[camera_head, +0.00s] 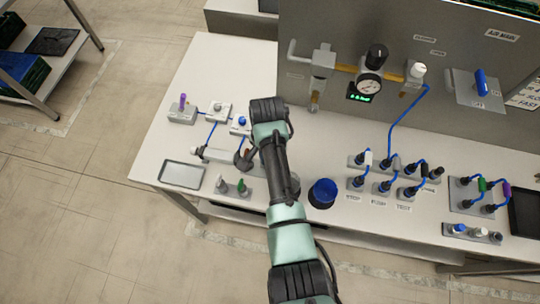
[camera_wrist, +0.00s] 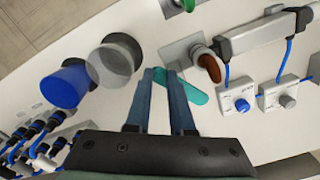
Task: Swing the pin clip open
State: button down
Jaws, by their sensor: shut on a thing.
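In the wrist view my gripper (camera_wrist: 168,75) has its two dark fingers close together, with a narrow gap. A flat teal strip (camera_wrist: 197,97) with a rounded end lies at the fingertips, and I take it as what they are shut on. The fingers hide part of it. Just right of it, a brown-red bent piece (camera_wrist: 209,66) stands on a grey bracket beside a grey-white cylinder (camera_wrist: 262,34). I cannot tell for certain which part is the pin clip. In the head view the cylinder (camera_head: 221,154) lies left of my arm, and my wrist hides the fingers.
A shallow tray (camera_head: 182,174) lies front left. A grey panel (camera_head: 440,90) with gauge and valves rises behind.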

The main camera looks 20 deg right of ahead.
jog(key=shift+a+m, duration=0.1)
jog(key=shift+m, duration=0.5)
jog(key=shift+w, duration=0.1)
jog(key=c, duration=0.8)
grip_release()
notch_tip(320, 180, up, 13)
jog(key=shift+r, duration=0.1)
